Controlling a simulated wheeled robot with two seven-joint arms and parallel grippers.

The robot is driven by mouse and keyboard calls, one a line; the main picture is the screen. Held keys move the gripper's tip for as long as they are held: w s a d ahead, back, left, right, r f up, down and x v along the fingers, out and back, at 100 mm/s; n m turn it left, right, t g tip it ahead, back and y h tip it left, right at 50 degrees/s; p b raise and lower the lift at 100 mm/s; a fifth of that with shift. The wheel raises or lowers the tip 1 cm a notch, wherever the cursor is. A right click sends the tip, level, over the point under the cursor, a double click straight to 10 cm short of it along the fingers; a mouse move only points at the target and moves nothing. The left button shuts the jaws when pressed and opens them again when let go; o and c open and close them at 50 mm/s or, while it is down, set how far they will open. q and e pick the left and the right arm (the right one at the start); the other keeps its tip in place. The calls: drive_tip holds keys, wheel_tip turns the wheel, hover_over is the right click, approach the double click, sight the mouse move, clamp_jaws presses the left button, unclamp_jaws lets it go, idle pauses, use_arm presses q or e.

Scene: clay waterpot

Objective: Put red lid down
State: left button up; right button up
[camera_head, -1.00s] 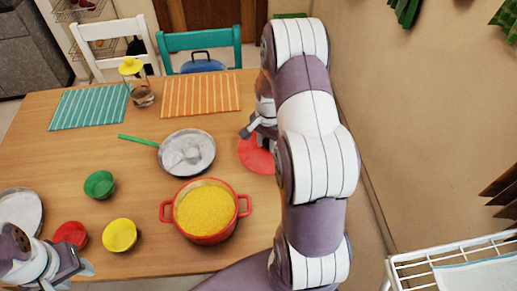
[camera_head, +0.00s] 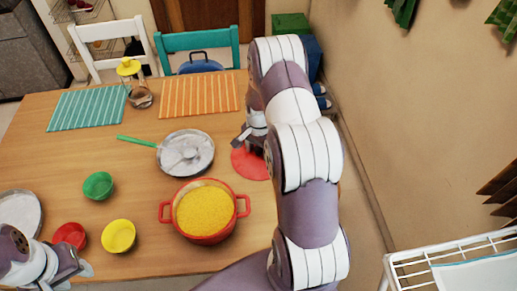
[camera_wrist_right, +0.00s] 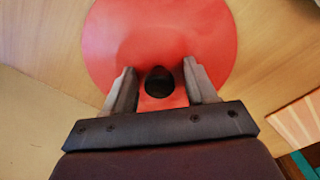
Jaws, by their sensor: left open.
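The round red lid (camera_head: 250,165) appears to lie flat on the wooden table, right of the silver pan. Its upper part is hidden by my right arm. In the right wrist view the lid (camera_wrist_right: 105,45) shows with its dark knob (camera_wrist_right: 158,82) between the fingers of my right gripper (camera_wrist_right: 160,75). There are gaps between the knob and both fingers, so the gripper looks open around it. In the head view my right gripper (camera_head: 240,140) is at the lid's far side. My left gripper (camera_head: 78,268) is open and empty at the lower left.
A red pot (camera_head: 205,233) of yellow food stands nearer than the lid. A silver pan (camera_head: 185,153) with a green handle is left of it. Green (camera_head: 98,186), red (camera_head: 69,236) and yellow (camera_head: 118,236) bowls stand left. An orange striped mat (camera_head: 200,94) lies behind.

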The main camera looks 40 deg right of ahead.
sight(259, 148)
drive_tip(key=shift+r, duration=0.45)
wheel_tip(259, 148, up, 11)
drive_tip(key=s+a+r+n+p, duration=0.1)
drive_tip(key=s+a+r+n, duration=0.3)
drive_tip(key=a, duration=0.5)
drive_tip(key=s+a+r+n+t+p, duration=0.1)
drive_tip(key=s+a+r+n, duration=0.3)
drive_tip(key=s+a+n, duration=0.4)
drive_tip(key=shift+s+a+n+p, duration=0.45)
drive_tip(key=shift+s+n, duration=0.2)
drive_tip(key=shift+n, duration=0.35)
